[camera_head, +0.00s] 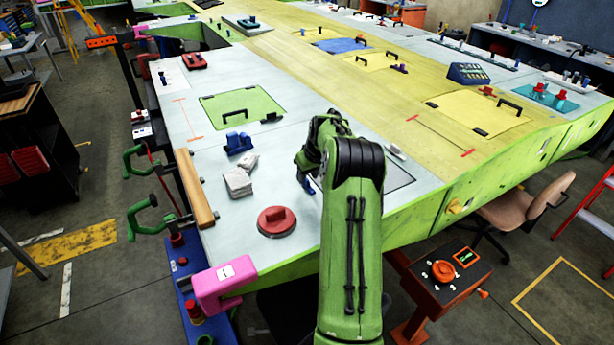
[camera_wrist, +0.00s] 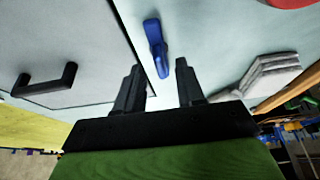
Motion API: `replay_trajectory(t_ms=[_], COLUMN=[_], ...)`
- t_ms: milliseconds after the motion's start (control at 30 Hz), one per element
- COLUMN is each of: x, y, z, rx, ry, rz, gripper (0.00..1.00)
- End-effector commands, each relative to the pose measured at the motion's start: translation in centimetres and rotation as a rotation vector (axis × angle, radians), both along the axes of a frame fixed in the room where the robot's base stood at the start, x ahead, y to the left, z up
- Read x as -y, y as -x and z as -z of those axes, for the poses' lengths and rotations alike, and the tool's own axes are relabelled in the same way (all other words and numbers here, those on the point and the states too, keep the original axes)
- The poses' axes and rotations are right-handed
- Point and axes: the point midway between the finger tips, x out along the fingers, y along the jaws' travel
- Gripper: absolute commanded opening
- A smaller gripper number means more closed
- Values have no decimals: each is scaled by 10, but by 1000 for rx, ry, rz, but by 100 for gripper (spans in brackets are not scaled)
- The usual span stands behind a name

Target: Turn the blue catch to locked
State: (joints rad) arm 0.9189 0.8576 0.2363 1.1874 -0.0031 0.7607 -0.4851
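The blue catch (camera_wrist: 156,48) shows in the wrist view as a narrow lever beside the dark edge line of a grey panel (camera_wrist: 70,40) with a black handle. Its long side runs roughly in line with my fingers. My gripper (camera_wrist: 157,72) is open and empty, with one dark finger on each side of the catch's near end. I cannot tell whether either finger touches it. In the head view a small piece of blue (camera_head: 308,186) shows beside my wrist. My arm hides most of that area and the fingertips.
Folded grey cloths (camera_head: 238,182) and a red round knob (camera_head: 277,221) lie on the wing left of my arm. A blue block-like fitting (camera_head: 238,143) and a green hatch (camera_head: 242,107) are farther back. A pink corner piece (camera_head: 224,285) marks the wing's near left corner.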

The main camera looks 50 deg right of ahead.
Motion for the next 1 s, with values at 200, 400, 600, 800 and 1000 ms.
replay_trajectory(t_ms=[200, 400, 600, 800, 1000], x=[2, 2, 2, 2, 2], y=[-7, -8, -7, -7, -7], z=[18, 18, 18, 18, 18], rx=[1, 1, 1, 0, 0], ry=[0, 1, 1, 1, 1], rz=[1, 1, 1, 1, 17], gripper=[38, 38, 9, 0, 0])
